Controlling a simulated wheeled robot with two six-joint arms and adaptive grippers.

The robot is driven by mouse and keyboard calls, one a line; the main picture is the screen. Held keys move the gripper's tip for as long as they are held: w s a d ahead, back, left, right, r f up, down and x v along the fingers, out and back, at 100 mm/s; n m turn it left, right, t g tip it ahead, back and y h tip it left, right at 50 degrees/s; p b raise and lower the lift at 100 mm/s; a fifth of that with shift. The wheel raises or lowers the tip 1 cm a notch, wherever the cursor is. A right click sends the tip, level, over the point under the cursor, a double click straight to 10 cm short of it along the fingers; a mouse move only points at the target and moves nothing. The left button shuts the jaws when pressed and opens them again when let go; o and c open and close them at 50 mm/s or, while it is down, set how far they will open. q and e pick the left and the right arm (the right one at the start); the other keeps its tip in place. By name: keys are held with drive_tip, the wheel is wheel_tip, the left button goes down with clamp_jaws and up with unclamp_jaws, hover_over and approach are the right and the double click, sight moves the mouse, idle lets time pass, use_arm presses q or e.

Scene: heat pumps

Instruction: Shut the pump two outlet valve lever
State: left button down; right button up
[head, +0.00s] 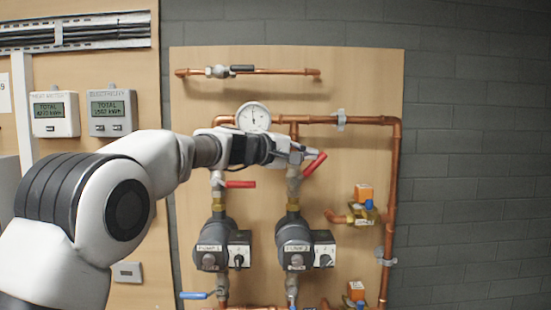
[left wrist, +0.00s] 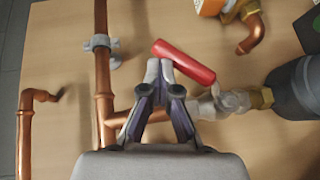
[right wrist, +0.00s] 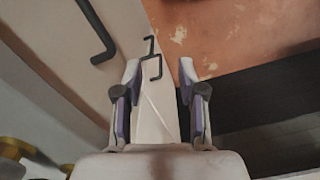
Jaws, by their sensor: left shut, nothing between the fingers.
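The pump two outlet valve has a red lever (head: 315,163) that slants up to the right, above pump two (head: 294,246) in the head view. In the left wrist view the red lever (left wrist: 184,62) runs slantwise just beyond and right of my fingertips. My left gripper (head: 305,153) is shut and empty beside the lever; it also shows in the left wrist view (left wrist: 159,72). Whether its tips touch the lever I cannot tell. The valve body (left wrist: 222,103) is partly hidden in the head view. My right gripper (right wrist: 160,70) is open and empty, away from the pumps.
Pump one's red lever (head: 240,184) lies level, left of pump two's pipe. A round gauge (head: 254,117) and copper pipes (head: 365,120) sit close around my left gripper. A blue lever (head: 195,295) is low at left.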

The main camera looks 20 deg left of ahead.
use_arm(q)
drive_tip(key=w+d+f+m+g+y, duration=0.1)
drive_tip(key=d+f, duration=0.3)
drive_tip(key=shift+w+d+y, duration=0.15)
drive_tip(key=shift+d+y, duration=0.15)
drive_tip(key=shift+y, duration=0.1)
use_arm(e)
drive_tip(key=shift+d+r, duration=0.1)
drive_tip(key=shift+r, duration=0.2)
use_arm(q)
drive_tip(key=shift+f, duration=0.2)
drive_tip(key=r+p, duration=0.2)
drive_tip(key=r, duration=0.1)
drive_tip(key=r+p, duration=0.1)
drive_tip(key=p, duration=0.1)
drive_tip(key=shift+w+a+r, duration=0.25)
drive_tip(key=shift+w+r, duration=0.05)
drive_tip(key=shift+r, duration=0.1)
drive_tip(key=shift+s+r+b, duration=0.3)
drive_tip(key=shift+b, duration=0.5)
drive_tip(key=s+r, duration=0.4)
drive_tip(key=r, duration=0.3)
drive_tip(key=shift+s+d+b, duration=0.25)
drive_tip(key=shift+s+b, duration=0.1)
use_arm(e)
drive_tip(key=shift+w+r, duration=0.5)
drive_tip(key=shift+r, duration=0.05)
